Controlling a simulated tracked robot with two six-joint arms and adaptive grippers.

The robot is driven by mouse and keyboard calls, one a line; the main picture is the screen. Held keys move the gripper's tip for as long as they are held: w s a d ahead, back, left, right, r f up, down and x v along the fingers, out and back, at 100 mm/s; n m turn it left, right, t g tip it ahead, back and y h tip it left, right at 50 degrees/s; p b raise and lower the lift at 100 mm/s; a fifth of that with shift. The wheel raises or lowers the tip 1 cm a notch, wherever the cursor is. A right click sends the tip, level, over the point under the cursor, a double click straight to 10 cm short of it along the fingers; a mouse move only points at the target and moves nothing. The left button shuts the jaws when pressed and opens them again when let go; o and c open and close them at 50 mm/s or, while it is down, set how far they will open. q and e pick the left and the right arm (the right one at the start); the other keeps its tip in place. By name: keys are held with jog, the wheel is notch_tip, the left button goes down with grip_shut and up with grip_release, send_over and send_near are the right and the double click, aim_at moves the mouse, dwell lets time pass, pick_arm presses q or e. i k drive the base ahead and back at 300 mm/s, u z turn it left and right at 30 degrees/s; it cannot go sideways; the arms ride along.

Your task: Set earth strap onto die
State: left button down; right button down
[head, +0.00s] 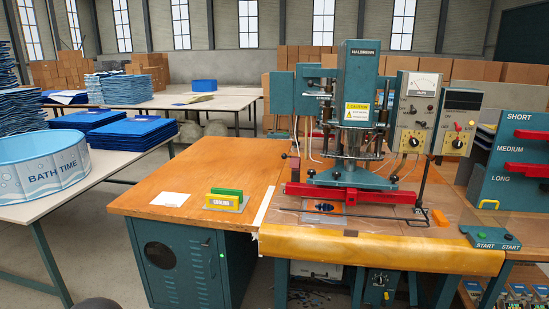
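The welding press (358,110) labelled HALBRENN stands on the wooden bench. A long red bar (352,193), which looks like the die, sits level under its head plate. A thin dark rod frame (350,216) lies low in front of the red bar, with a dark arm (424,178) rising at its right end. I cannot tell for certain whether this is the earth strap. A small orange block (440,217) lies at the right of the rod. A small dark blue piece (325,207) lies under the press on the bed. Neither of my grippers is in view.
Green START buttons (490,237) sit at the right. A rack (525,160) marked SHORT, MEDIUM, LONG holds red bars. A BATH TIME pool (42,166) stands far left.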

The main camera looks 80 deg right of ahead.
aim_at(295, 162)
jog(key=u, duration=1.45)
jog(key=i, duration=0.1)
jog(key=z, duration=2.35)
jog(key=i, duration=0.2)
jog(key=z, duration=2.15)
jog(key=k, duration=0.65)
jog(key=z, duration=0.35)
jog(key=i, duration=1.75)
jog(key=u, duration=0.35)
